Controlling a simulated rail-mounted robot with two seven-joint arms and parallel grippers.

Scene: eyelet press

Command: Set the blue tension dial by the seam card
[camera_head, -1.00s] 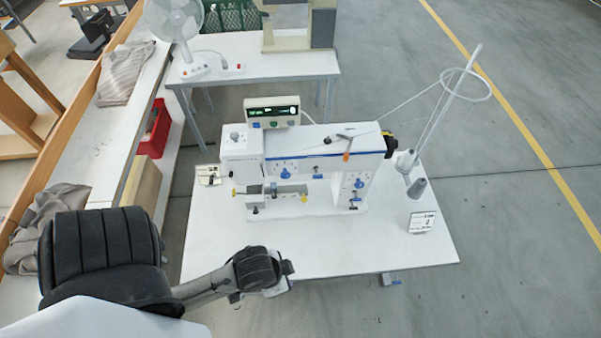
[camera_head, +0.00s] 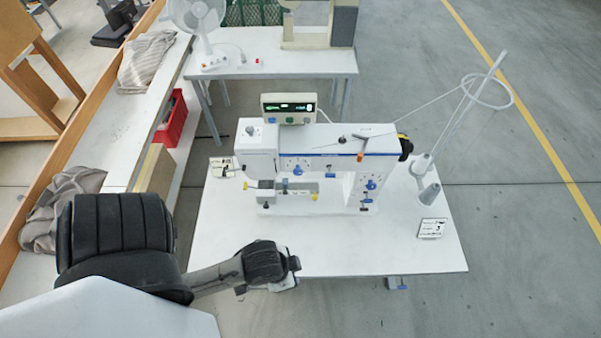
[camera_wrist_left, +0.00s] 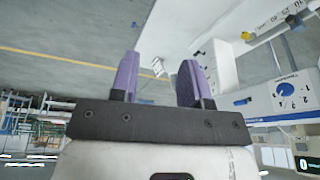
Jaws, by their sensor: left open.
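The white sewing machine (camera_head: 330,140) stands on the white table. One blue dial (camera_head: 371,184) is on its right column and another blue dial (camera_head: 297,170) is on the front of its arm; I cannot read which is the tension dial. In the left wrist view a blue dial with numbers (camera_wrist_left: 285,88) shows at the right, beyond the fingers. The seam card (camera_head: 432,228) stands at the table's right; its print is too small to read surely. My left gripper (camera_wrist_left: 157,78) has two purple fingers apart, empty, near the table's front edge and clear of the dials. My right gripper is out of view.
A thread stand (camera_head: 458,120) with a cone (camera_head: 429,193) is at the table's right. A lit display box (camera_head: 289,107) stands behind the machine. A small board (camera_head: 224,167) lies at the left. The front of the table (camera_head: 350,255) is bare.

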